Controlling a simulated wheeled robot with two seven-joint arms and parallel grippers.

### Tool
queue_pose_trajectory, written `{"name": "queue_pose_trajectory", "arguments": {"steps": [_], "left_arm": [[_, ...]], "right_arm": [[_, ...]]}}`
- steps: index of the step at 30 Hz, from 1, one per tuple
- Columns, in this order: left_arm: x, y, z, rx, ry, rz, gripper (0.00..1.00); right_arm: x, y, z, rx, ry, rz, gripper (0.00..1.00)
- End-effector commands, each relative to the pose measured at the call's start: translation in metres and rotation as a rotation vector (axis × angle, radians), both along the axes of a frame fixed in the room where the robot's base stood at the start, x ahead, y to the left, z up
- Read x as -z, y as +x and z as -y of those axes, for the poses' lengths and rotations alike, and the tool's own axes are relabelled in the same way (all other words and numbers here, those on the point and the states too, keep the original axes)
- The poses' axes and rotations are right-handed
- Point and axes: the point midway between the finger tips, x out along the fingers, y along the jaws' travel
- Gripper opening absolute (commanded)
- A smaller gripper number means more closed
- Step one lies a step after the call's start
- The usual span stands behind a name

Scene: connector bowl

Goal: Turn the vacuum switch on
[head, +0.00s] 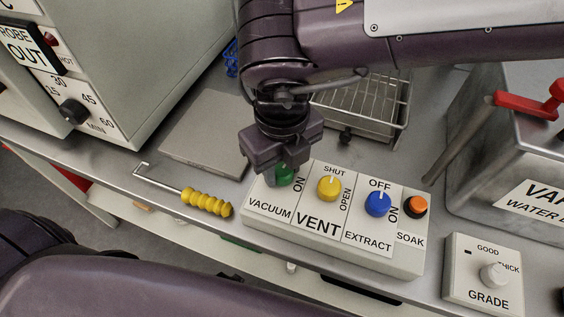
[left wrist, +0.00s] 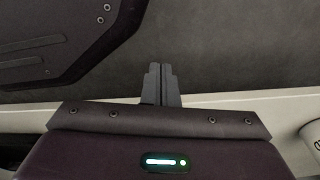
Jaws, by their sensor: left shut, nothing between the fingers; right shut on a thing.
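The vacuum switch is a green knob (head: 286,177) at the left end of a white control box (head: 330,240). The label VACUUM is below it and ON is to its right. My right gripper (head: 283,170) comes down over the green knob and is shut on it, hiding most of it, so its pointer cannot be read. My left gripper (left wrist: 161,85) is shut and empty in the left wrist view, over a dark floor. In the head view, only my left arm's links show at the lower left.
The box also carries a yellow VENT knob (head: 329,188), a blue EXTRACT knob (head: 378,204) and an orange SOAK button (head: 415,206). A yellow-handled hook tool (head: 207,201) lies to the left. A wire rack (head: 365,105) stands behind. A GRADE box (head: 482,280) is at right.

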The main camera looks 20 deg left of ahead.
Motion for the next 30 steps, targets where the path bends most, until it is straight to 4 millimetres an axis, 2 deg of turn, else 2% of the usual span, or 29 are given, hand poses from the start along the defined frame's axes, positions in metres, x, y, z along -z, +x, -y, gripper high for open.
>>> {"name": "queue_pose_trajectory", "arguments": {"steps": [11,19,30], "left_arm": [[0.002,-0.002,0.0,0.0,0.001,-0.006,0.0],[-0.002,0.01,0.002,0.0,-0.002,0.01,0.0],[-0.007,0.013,0.003,-0.001,-0.002,0.01,0.0]], "right_arm": [[0.0,0.001,0.0,0.348,0.003,-0.002,0.11],[0.0,0.001,-0.001,0.604,0.004,-0.002,0.11],[-0.001,0.001,0.0,0.955,0.003,0.001,0.11]]}}
